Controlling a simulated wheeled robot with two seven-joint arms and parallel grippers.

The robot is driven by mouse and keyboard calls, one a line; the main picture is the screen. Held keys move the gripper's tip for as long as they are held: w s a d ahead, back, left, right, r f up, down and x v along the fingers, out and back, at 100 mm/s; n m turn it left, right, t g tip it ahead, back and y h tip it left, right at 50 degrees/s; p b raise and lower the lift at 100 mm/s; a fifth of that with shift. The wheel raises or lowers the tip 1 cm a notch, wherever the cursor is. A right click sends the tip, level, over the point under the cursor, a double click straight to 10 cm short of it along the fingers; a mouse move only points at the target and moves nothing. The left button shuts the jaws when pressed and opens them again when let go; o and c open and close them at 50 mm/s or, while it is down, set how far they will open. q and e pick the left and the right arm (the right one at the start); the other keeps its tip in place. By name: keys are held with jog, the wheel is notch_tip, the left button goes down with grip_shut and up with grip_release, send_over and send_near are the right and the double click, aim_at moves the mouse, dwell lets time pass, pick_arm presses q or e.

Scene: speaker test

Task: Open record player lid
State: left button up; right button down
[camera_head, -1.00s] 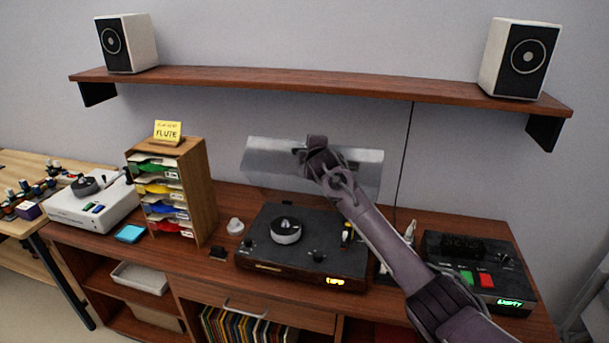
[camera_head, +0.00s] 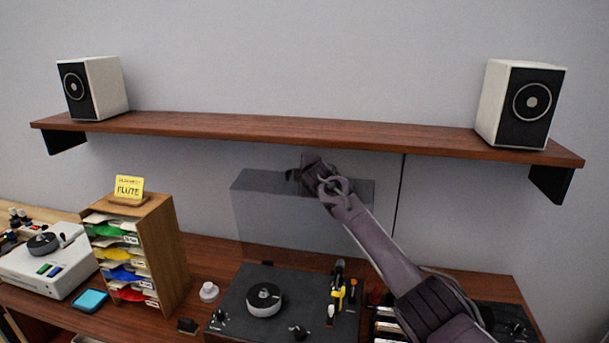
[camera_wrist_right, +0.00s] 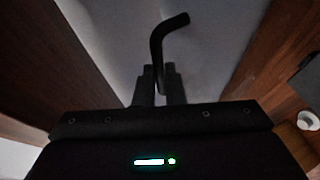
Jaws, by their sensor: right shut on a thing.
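The record player (camera_head: 238,308) is a dark box with a round platter (camera_head: 264,298) on its top, on the wooden cabinet. Its see-through grey lid (camera_head: 268,220) stands raised, close to upright, at the back of the player. My right gripper (camera_head: 312,178) is at the lid's upper edge and hides part of it. In the right wrist view my right gripper (camera_wrist_right: 159,88) is shut on a dark bent bar (camera_wrist_right: 160,42), apparently the lid's handle. My left gripper is not in view.
A wall shelf (camera_head: 300,132) with two speakers runs close above the lid. A wooden letter rack (camera_head: 165,250) stands left of the player, with a white device (camera_head: 45,265) further left. A dark device (camera_head: 505,318) on the right is partly behind my arm.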

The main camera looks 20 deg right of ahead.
jog(key=shift+r, duration=0.65)
jog(key=c, duration=1.8)
grip_release()
jog(key=o, duration=0.3)
jog(key=shift+s+a, duration=0.1)
jog(key=shift+a, duration=0.1)
jog(key=shift+s, duration=0.1)
jog(key=shift+f, duration=0.25)
jog(key=shift+s+r+b, duration=0.15)
jog(key=shift+s+b, duration=0.2)
jog(key=shift+s, duration=0.25)
jog(key=b+v, duration=0.2)
jog(key=v, duration=0.4)
jog(key=shift+s+r, duration=0.2)
jog(key=shift+r, duration=0.05)
